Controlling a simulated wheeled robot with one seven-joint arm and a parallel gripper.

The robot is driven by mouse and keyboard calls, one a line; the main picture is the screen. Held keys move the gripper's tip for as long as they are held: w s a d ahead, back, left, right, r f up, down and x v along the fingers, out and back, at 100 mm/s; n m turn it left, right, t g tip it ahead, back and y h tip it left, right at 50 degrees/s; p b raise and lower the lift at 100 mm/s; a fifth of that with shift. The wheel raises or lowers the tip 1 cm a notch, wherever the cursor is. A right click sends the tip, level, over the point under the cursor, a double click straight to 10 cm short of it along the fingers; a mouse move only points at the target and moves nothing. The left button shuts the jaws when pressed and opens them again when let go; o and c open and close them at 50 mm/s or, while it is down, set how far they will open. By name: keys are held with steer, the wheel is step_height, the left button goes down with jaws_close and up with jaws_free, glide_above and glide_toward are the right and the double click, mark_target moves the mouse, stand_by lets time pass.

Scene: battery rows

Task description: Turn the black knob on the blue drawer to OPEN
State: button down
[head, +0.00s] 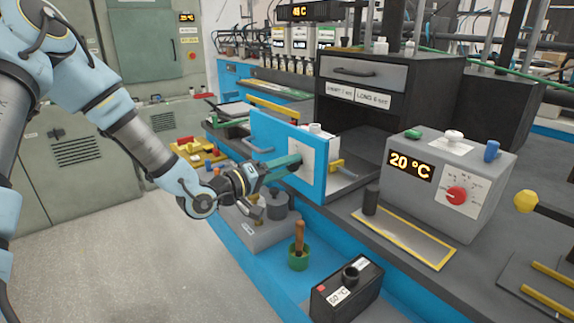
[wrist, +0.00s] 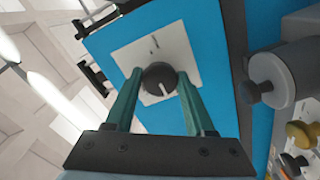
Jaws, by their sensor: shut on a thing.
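The blue drawer (head: 318,178) stands out from the black cabinet in the head view, its front facing my arm. Its blue front (wrist: 215,85) fills much of the wrist view. A white plate (wrist: 135,60) on that front carries the round black knob (wrist: 158,77). The knob's white line points down and slightly right in the wrist view. The plate's marking is too small to read. My gripper (wrist: 160,75) has its two green fingers on either side of the knob, shut on it. In the head view my gripper (head: 297,162) meets the plate and hides the knob.
A grey box reading 20 °C (head: 435,200) stands on the bench to the right. Below the drawer are a green cup with a brown handle (head: 298,258) and a black box (head: 345,295). A yellow bar (head: 275,108) lies behind the drawer. Open floor lies at lower left.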

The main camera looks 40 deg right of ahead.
stand_by(0.3)
steer(key=shift+c, duration=1.4)
jaws_free()
steer(key=a+b, duration=0.2)
steer(key=a, duration=0.8)
steer(key=shift+w+a, duration=0.3)
steer(key=shift+a, duration=0.1)
